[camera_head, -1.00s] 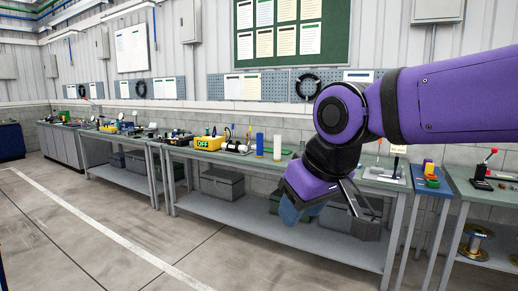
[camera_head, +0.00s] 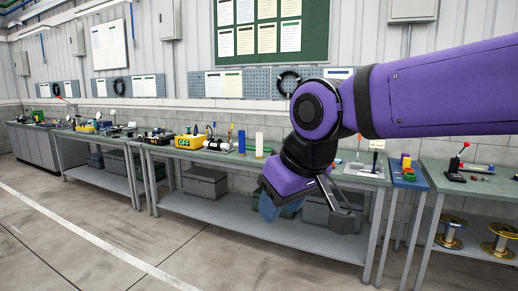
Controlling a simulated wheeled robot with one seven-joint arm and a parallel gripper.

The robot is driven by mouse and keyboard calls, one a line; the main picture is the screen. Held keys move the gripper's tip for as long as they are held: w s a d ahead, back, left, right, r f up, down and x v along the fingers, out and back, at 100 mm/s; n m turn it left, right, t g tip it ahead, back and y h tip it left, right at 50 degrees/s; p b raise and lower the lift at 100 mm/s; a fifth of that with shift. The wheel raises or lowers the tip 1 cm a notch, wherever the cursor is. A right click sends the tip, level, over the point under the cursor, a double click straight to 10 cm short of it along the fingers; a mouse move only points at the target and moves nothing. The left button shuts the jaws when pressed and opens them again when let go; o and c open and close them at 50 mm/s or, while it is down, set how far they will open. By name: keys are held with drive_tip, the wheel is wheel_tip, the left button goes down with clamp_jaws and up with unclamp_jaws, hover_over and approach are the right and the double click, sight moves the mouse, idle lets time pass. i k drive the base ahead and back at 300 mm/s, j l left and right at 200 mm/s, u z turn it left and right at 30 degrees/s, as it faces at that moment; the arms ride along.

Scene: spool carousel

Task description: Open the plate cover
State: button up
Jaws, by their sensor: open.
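My gripper (camera_head: 307,214) hangs in front of the workbench, pointing down, with its fingers spread and nothing seen between them. One finger looks blue and the other dark. I cannot clearly make out a plate cover. A small pale plate with a dark upright piece (camera_head: 364,170) lies on the bench top right of my wrist; I cannot tell whether it is the cover. My purple arm and wrist hide part of the bench top behind them.
The long workbench (camera_head: 225,157) holds a yellow OFF box (camera_head: 189,142), a blue cylinder (camera_head: 241,142) and a cream cylinder (camera_head: 259,145). Grey bins stand on its lower shelf. A narrow blue stand (camera_head: 408,183) is to the right, then a bench with spools (camera_head: 450,230). The floor in front is clear.

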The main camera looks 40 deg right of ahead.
sight(164, 135)
drive_tip(key=i+z, duration=0.15)
drive_tip(key=i, duration=6.1)
drive_tip(key=i+l+u, duration=0.15)
drive_tip(key=i+u, duration=0.15)
drive_tip(key=i, duration=0.55)
